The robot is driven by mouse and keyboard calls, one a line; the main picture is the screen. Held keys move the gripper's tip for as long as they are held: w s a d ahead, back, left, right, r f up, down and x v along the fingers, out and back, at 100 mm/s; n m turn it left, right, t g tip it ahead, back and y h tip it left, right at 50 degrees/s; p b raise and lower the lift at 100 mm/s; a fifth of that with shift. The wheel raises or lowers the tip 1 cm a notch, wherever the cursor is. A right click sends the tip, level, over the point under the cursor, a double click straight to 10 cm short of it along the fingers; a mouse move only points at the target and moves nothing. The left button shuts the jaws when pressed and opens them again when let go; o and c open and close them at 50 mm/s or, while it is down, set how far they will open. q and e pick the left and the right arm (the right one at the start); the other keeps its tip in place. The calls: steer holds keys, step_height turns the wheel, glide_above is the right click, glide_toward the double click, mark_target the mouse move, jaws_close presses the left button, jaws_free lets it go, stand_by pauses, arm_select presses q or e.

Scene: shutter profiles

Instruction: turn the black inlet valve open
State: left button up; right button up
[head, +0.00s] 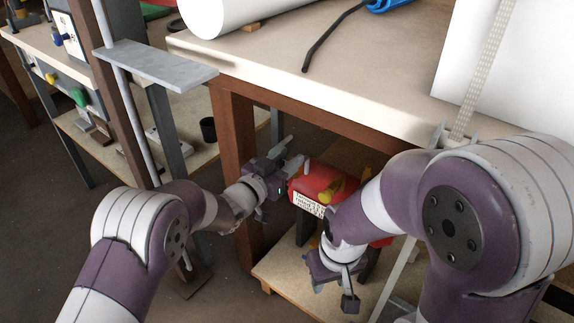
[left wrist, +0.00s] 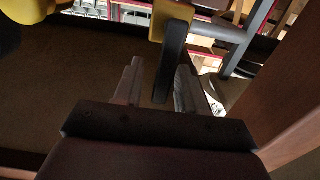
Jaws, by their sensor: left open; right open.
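The left wrist view shows a black bar-like handle (left wrist: 173,52), which looks like the black inlet valve, hanging from a yellow part (left wrist: 160,18). My left gripper (left wrist: 158,75) is open, with one finger on each side of the black handle; contact is not clear. In the head view my left gripper (head: 290,156) is at the left end of a red machine (head: 318,181) under the table, and the black handle cannot be made out there. My right gripper (head: 337,283) is open and empty, low in front of the red machine.
A brown table leg (head: 236,150) stands close to my left arm. A lower wooden shelf (head: 300,280) lies beneath. A grey bracket plate (head: 155,66) juts out at left.

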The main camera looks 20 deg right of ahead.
arm_select(q)
steer(key=shift+d+r, duration=0.1)
jaws_close()
